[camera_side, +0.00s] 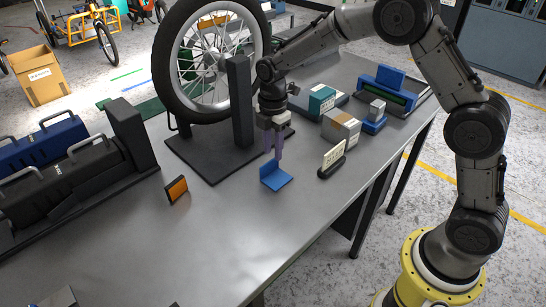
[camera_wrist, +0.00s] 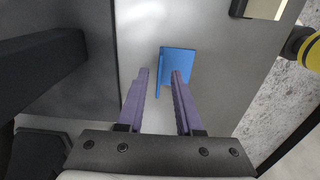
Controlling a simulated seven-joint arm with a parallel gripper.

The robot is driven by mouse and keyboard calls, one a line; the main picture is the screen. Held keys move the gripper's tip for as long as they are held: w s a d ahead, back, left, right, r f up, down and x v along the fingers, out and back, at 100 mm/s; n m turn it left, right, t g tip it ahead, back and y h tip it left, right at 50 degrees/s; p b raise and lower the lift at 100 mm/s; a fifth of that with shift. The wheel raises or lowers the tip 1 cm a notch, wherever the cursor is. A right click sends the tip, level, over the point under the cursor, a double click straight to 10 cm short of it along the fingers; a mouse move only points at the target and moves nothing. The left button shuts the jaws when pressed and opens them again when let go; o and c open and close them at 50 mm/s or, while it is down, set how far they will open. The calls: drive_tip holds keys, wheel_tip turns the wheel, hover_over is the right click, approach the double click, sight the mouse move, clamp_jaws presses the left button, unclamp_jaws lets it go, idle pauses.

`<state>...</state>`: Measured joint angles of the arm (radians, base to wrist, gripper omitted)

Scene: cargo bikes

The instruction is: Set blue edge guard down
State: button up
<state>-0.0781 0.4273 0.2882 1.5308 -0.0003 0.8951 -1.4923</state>
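The blue edge guard (camera_side: 277,180) is an L-shaped piece that appears to rest on the grey table, its low wall upright and its flat part towards the front right. In the wrist view the edge guard (camera_wrist: 180,62) lies just beyond the fingertips, its narrow wall in line with the gap between them. My gripper (camera_side: 274,156) points down just above the guard's wall. In the wrist view my gripper (camera_wrist: 160,72) has its two purple fingers apart, with clear space between them and nothing visibly clamped. Any small gap between fingertips and guard is hard to judge.
A bike wheel (camera_side: 212,55) stands on a dark base (camera_side: 205,160) with a black post (camera_side: 240,100) close behind left. A small sign (camera_side: 332,158) in a black holder and boxes (camera_side: 341,126) stand right. The front table is clear.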

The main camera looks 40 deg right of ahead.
sight(273, 159)
wheel_tip(273, 159, up, 8)
drive_tip(key=shift+r, duration=0.15)
drive_tip(key=s+d+r+m+t, duration=0.2)
drive_tip(key=s+r+m+t, duration=0.1)
drive_tip(key=s+r+m, duration=0.8)
drive_tip(key=s+f+m+t, duration=0.1)
drive_tip(key=s+m, duration=0.2)
drive_tip(key=s, duration=0.6)
drive_tip(key=s+d+f+m+t, duration=0.1)
drive_tip(key=s+m, duration=0.3)
drive_tip(key=s, duration=0.6)
drive_tip(key=shift+d+f+t, duration=0.3)
drive_tip(key=shift+f, duration=0.25)
